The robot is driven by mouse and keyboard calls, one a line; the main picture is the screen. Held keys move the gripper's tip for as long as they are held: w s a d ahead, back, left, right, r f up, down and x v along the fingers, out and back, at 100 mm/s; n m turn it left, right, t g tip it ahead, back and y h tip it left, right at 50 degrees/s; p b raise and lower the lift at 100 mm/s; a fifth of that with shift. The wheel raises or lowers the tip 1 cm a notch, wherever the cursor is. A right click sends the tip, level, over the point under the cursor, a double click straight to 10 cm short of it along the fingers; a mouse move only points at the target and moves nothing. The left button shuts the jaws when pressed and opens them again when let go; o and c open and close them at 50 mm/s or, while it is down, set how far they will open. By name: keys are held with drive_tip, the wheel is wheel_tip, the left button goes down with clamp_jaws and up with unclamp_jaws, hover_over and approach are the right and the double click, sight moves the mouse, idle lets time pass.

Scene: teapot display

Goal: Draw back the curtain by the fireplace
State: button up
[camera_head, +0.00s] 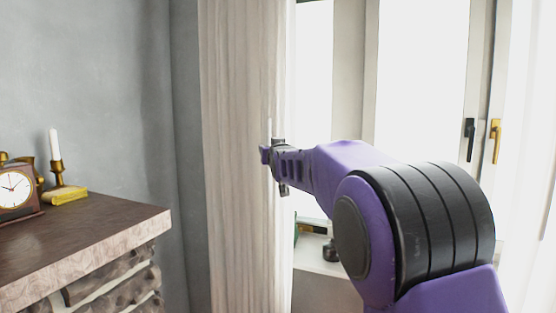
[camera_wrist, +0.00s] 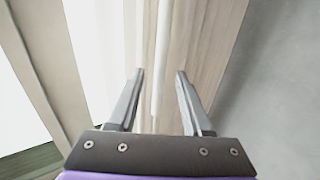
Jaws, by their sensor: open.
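The pale beige curtain (camera_head: 235,130) hangs in vertical folds between the grey wall and the bright window. It also fills the middle right of the wrist view (camera_wrist: 205,45). A thin white rod (camera_wrist: 162,40) hangs along the curtain's window-side edge; a short piece shows above my gripper in the head view (camera_head: 269,126). My gripper (camera_head: 266,155) is at the curtain's right part. In the wrist view my gripper (camera_wrist: 159,71) is open, with the rod appearing between its two fingers. Whether a finger touches the rod or curtain I cannot tell.
The fireplace mantel (camera_head: 85,235), with stonework below, stands at the left. Window frames with handles (camera_head: 495,140) are at the right. A sill (camera_head: 318,262) holds a dark object.

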drive_tip(key=v, duration=1)
drive_tip(key=shift+s+b, duration=0.2)
drive_tip(key=shift+b, duration=0.25)
